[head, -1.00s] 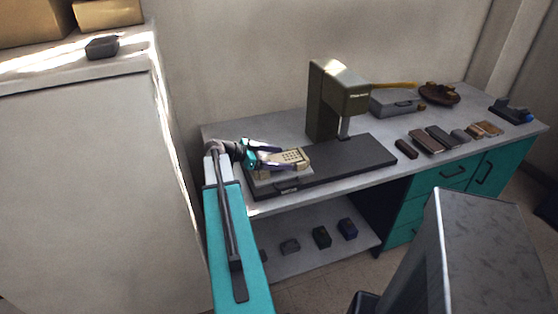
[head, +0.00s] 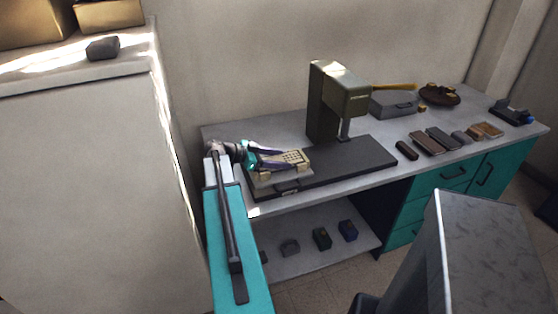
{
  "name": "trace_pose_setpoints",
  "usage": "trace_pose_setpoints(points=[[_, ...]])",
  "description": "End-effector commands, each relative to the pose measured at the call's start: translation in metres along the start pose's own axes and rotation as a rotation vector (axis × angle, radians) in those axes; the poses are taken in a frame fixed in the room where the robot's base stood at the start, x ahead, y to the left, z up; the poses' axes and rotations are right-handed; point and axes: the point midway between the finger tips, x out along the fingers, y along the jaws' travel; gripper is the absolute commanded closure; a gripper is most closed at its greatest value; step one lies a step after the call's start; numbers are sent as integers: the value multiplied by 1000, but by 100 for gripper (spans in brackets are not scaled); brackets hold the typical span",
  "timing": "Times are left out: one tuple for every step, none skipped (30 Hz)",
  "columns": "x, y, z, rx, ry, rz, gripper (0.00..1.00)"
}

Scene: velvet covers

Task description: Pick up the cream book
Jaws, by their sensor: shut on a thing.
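The cream book (head: 294,158) has a grid of dark dots on its cover. It lies at the left end of the dark base of a green press on the bench, over a light grey block or plate (head: 284,177). My gripper (head: 284,161) comes in from the left, its purple-and-teal fingers shut on the cream book. The book looks at or just above the plate; I cannot tell whether they touch. Part of the book is hidden by the fingers.
The green press (head: 338,98) stands just behind and right of the book. A grey case (head: 393,104), a brown round dish (head: 440,95) and several small dark and tan items lie farther right. A lower shelf (head: 330,248) holds small blocks. A grey cabinet (head: 480,250) stands front right.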

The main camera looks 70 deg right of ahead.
Motion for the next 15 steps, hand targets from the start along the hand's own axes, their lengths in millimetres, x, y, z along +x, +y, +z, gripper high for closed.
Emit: trace_pose_setpoints(points=[[0,0,-1,1,1,0,72],[-1,0,-2,1,1,0,72],[-1,0,-3,1,1,0,72],[-2,0,-4,1,1,0,72],[-2,0,-6,2,1,0,72],[-3,0,-8,2,1,0,72],[-4,0,-10,3,1,0,72],[-5,0,-12,3,1,0,72],[-6,0,-14,2,1,0,72],[-7,0,-17,2,1,0,72],[-8,0,-19,2,1,0,72],[-9,0,-22,3,1,0,72],[-10,0,-25,3,1,0,72],[-11,0,-28,3,1,0,72],[-12,0,-31,2,1,0,72]])
